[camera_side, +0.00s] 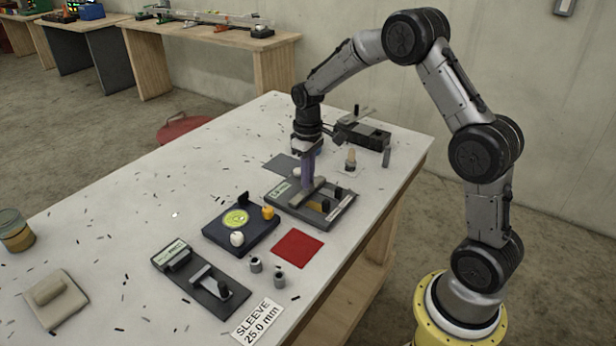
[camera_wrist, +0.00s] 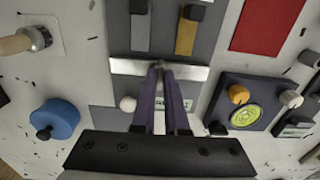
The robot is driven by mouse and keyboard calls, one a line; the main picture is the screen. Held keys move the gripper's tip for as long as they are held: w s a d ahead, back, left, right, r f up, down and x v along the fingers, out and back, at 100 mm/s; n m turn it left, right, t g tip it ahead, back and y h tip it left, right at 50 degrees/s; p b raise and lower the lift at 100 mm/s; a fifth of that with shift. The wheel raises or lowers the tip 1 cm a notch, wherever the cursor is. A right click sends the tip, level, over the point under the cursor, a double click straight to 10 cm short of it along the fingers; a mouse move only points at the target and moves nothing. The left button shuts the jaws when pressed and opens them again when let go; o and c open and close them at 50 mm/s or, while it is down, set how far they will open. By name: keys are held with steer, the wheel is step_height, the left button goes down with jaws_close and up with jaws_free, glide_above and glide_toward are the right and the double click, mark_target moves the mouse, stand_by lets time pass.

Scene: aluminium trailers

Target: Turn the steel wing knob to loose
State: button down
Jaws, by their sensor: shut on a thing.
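My gripper (camera_wrist: 160,66) points down over a grey fixture plate (camera_side: 335,217) near the middle of the table. Its two purple fingers nearly meet at the tips, closed on a small steel piece at the middle of a bright steel crossbar (camera_wrist: 122,67). I take this piece to be the steel wing knob; the fingertips hide most of it, so its angle cannot be told. The crossbar (camera_side: 294,199) also shows in the side view. Beyond it, the plate has a grey strip (camera_wrist: 141,32) and a brass strip (camera_wrist: 186,38), with black knobs.
A dark blue plate (camera_side: 215,236) with a green dial, orange knob and white knob stands beside the fixture. A red mat (camera_side: 297,247), two small sleeves (camera_side: 279,279) and another clamp fixture (camera_side: 165,258) lie nearby. A blue round part (camera_wrist: 62,118) is left in the wrist view.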

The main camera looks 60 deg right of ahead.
steer(key=shift+r, duration=0.1)
steer(key=c, duration=0.9)
jaws_free()
steer(key=shift+c, duration=0.2)
step_height(320, 180, up, 14)
